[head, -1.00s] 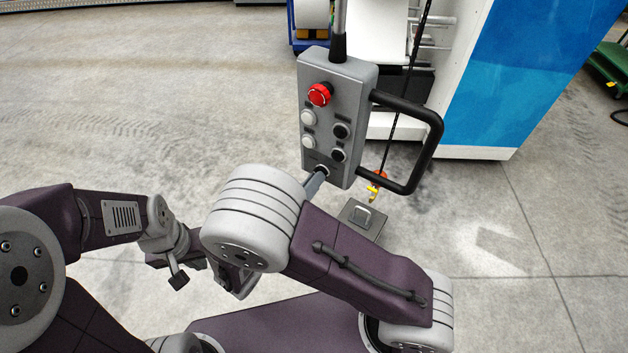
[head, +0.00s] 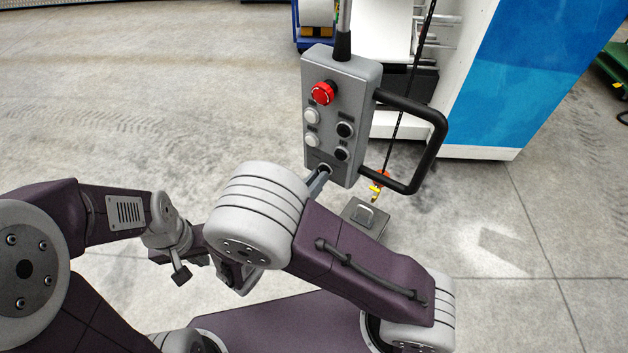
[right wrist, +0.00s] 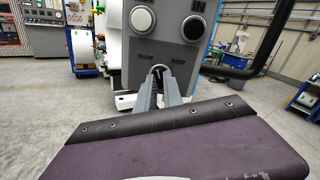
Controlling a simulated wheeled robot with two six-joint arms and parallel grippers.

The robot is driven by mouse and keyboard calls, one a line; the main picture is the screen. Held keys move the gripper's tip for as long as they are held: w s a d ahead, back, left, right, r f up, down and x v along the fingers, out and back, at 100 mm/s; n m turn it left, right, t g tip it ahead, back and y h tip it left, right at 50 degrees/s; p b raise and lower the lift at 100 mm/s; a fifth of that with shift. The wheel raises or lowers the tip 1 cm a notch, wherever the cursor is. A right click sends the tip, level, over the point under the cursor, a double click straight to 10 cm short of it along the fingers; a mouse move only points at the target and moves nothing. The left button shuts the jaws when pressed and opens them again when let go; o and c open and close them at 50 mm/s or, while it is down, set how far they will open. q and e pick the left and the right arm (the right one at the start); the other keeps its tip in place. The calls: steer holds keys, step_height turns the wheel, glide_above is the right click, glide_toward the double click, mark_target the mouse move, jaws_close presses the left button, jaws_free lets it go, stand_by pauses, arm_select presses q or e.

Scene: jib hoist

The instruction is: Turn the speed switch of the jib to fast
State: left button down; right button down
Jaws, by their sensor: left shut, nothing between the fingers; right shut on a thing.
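The grey pendant control box (head: 325,118) hangs upright in the head view, with a red stop button (head: 323,92), white and black push buttons and a black side handle (head: 436,150). The speed switch (right wrist: 158,70) is the round knob at its bottom, between two labels; the right one reads FAST, the left is hard to read. My right gripper (right wrist: 160,84) is shut on the switch, its fingers largely hiding the knob; they also show in the head view (head: 321,178). The knob's exact angle is unclear. My left gripper (head: 240,282) is shut and empty, low and left of the box.
A hoist hook (head: 376,190) hangs on a dark line behind the handle, above a grey metal block with a lifting eye (head: 365,219). A white and blue cabinet (head: 520,80) stands behind on the right. The floor at left is open.

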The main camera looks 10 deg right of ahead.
steer(key=shift+f+m+b, duration=0.1)
steer(key=shift+m+b, duration=2.6)
steer(key=shift+m, duration=4.1)
steer(key=c, duration=1.5)
jaws_free()
steer(key=shift+w, duration=0.1)
steer(key=shift+w+d, duration=0.15)
